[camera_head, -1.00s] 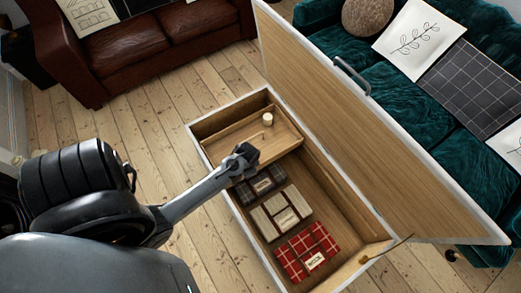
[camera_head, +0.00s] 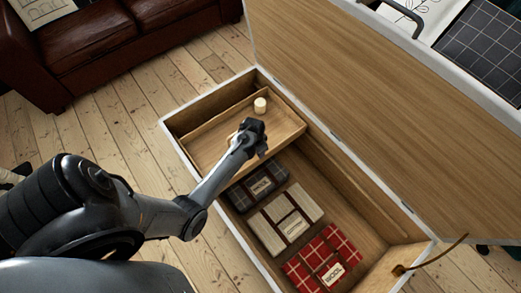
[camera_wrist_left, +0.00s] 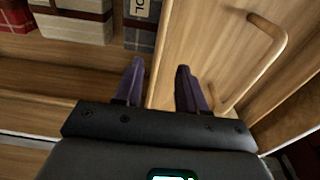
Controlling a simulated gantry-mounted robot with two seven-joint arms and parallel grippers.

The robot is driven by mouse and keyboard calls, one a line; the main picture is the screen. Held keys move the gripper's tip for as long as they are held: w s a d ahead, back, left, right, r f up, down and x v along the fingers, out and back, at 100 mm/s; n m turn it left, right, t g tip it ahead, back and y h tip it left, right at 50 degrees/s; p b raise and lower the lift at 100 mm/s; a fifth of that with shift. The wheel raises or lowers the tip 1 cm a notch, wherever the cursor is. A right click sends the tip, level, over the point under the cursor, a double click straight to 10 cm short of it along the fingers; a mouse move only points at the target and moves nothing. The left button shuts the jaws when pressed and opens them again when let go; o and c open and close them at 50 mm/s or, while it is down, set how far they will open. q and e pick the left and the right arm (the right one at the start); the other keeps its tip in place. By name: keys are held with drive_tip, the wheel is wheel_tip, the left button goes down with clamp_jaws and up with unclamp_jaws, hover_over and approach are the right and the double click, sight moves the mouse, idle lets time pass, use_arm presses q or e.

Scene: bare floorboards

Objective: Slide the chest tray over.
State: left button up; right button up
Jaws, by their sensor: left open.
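The wooden tray (camera_head: 208,150) sits inside the open chest (camera_head: 165,125), at its far left end. In the left wrist view my open left gripper (camera_wrist_left: 160,75) points at the tray, whose pale wall edge shows between the fingers. Nothing is seen held, and I cannot tell whether the fingers touch the wall. The tray's curved wooden handle (camera_wrist_left: 275,45) is to the right of the fingers. My right gripper is not in view.
Folded dark (camera_head: 258,186), cream (camera_head: 286,220) and red plaid (camera_head: 322,262) blankets lie on the chest floor beside the tray. The raised lid (camera_head: 340,75) blocks the far right side. A brown leather sofa (camera_head: 100,55) stands behind.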

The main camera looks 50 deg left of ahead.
sight(263, 161)
use_arm(q)
drive_tip(key=shift+w+d+f+b, duration=0.15)
drive_tip(key=shift+w+f+b, duration=0.4)
drive_tip(key=shift+w, duration=0.2)
drive_tip(key=shift+w+r, duration=0.1)
drive_tip(key=shift+w, duration=0.15)
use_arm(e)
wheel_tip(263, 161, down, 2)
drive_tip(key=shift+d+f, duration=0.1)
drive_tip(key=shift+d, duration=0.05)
use_arm(q)
drive_tip(key=f+b, duration=0.2)
drive_tip(key=f, duration=0.1)
drive_tip(key=f+b, duration=0.2)
drive_tip(key=f, duration=0.1)
drive_tip(key=w+f+b, duration=0.1)
drive_tip(key=f+b, duration=0.1)
drive_tip(key=f, duration=0.1)
drive_tip(key=shift+f, duration=0.4)
drive_tip(key=shift+w+f+b, duration=0.1)
drive_tip(key=shift+f+b, duration=0.25)
drive_tip(key=shift+f, duration=0.1)
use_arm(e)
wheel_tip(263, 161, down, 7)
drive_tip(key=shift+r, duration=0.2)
use_arm(q)
drive_tip(key=shift+c, duration=0.4)
clamp_jaws()
